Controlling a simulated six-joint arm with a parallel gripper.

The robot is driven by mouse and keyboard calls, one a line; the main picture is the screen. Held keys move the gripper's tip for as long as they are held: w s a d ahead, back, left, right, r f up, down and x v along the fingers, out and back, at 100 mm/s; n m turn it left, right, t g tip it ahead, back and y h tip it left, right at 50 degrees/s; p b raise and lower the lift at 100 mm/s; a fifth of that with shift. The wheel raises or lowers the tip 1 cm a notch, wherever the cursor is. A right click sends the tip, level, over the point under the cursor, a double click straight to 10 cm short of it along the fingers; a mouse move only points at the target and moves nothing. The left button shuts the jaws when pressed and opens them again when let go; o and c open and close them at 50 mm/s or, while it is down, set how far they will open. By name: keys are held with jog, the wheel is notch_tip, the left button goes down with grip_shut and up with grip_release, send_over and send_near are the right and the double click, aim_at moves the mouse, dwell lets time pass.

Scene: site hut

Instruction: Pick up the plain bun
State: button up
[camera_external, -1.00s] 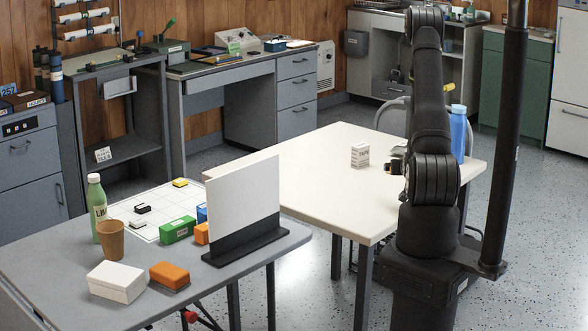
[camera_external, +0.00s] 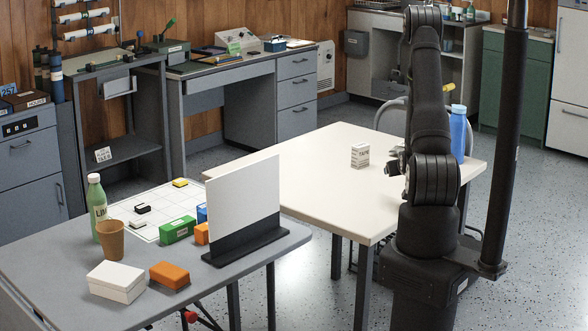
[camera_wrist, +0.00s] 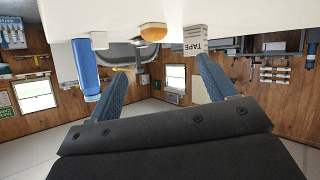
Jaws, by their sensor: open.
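The bun (camera_wrist: 153,32) is a small golden-brown rounded thing with a paler edge, resting on the white table (camera_wrist: 250,12), which appears upside down along the top of the wrist view. My gripper (camera_wrist: 162,68) is open and empty, with its two blue-grey fingers spread apart. The bun lies beyond the fingertips, a little left of the middle of the gap. In the external view my gripper (camera_external: 395,164) is over the right part of the white table, partly hidden by my arm. I cannot make out the bun there.
A TAPE box (camera_wrist: 195,40) stands close beside the bun, also visible in the external view (camera_external: 360,155). A blue bottle (camera_wrist: 85,68) and a small white object (camera_wrist: 99,40) are on the bun's other side. A white upright panel (camera_external: 243,188) stands on the grey table.

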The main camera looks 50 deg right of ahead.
jog(key=w+d+n, duration=0.1)
jog(key=w+n, duration=0.1)
jog(key=w+d+n+g+y, duration=0.1)
jog(key=w+n, duration=0.1)
jog(key=n, duration=0.1)
jog(key=w+d+f+n+y, duration=0.1)
jog(key=w+n, duration=0.1)
jog(key=shift+d+n, duration=0.15)
jog(key=shift+n, duration=0.15)
jog(key=w+d+r+n+g+y, duration=0.1)
jog(key=w+d+r+n+g, duration=0.3)
jog(key=n, duration=0.6)
jog(key=w+d+r+n+g+y, duration=0.25)
jog(key=r+n, duration=0.35)
jog(key=n, duration=0.3)
jog(key=shift+g+h, duration=0.35)
jog(key=x, duration=1.1)
jog(key=shift+s+a+f, duration=0.2)
jog(key=shift+s+f, duration=0.05)
jog(key=shift+f, duration=0.05)
jog(key=shift+x, duration=2.7)
jog(key=shift+w+a, duration=0.2)
jog(key=c, duration=1.1)
